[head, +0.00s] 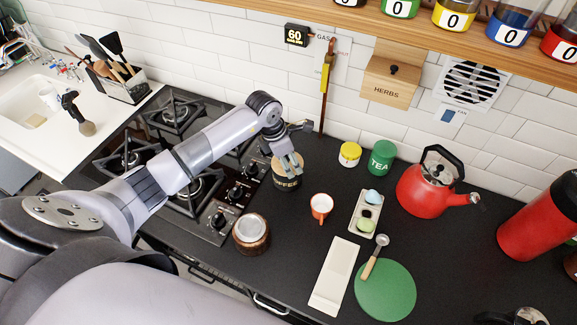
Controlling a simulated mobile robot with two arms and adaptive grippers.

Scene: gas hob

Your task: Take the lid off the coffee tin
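The coffee tin (287,184) is a dark, round tin with pale lettering that reads partly as "COFFEE". It stands upright on the black worktop, just right of the hob. My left gripper (288,165) comes down from above, with its fingers at the tin's top. The fingers and the arm hide part of the top, so the lid shows only in part. I cannot tell whether the fingers are closed on the lid. My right gripper is out of view.
A green TEA tin (381,157), a yellow jar (349,154) and a red kettle (432,186) stand behind and right. The gas hob (217,222) is left.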

